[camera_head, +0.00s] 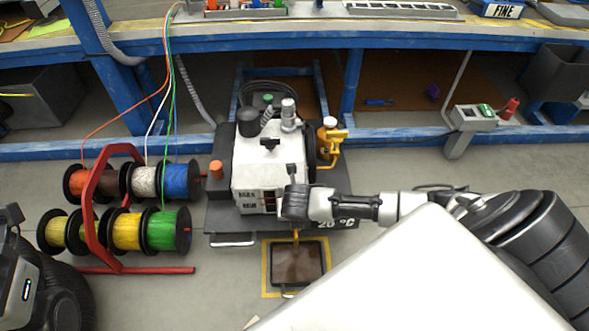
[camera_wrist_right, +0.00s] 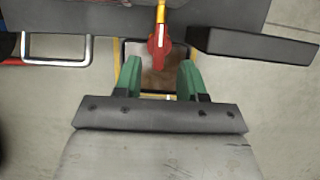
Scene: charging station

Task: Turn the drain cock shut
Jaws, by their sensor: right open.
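The drain cock (camera_wrist_right: 158,44) shows in the right wrist view as a red handle on a yellow pipe, at the top middle. In the head view only a bit of the yellow pipe (camera_head: 296,235) shows below the white machine (camera_head: 258,180); my right gripper and wrist hide the rest. In the head view my right gripper (camera_head: 294,205) is in front of the machine. My left gripper is not in view.
A drip tray (camera_head: 312,290) with dark liquid lies on the floor inside a yellow outline below the cock. A red rack (camera_head: 95,200) of coloured wire spools stands to the left. The blue workbench (camera_head: 400,43) runs along the back. A grey bar (camera_wrist_right: 252,43) lies right of the cock.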

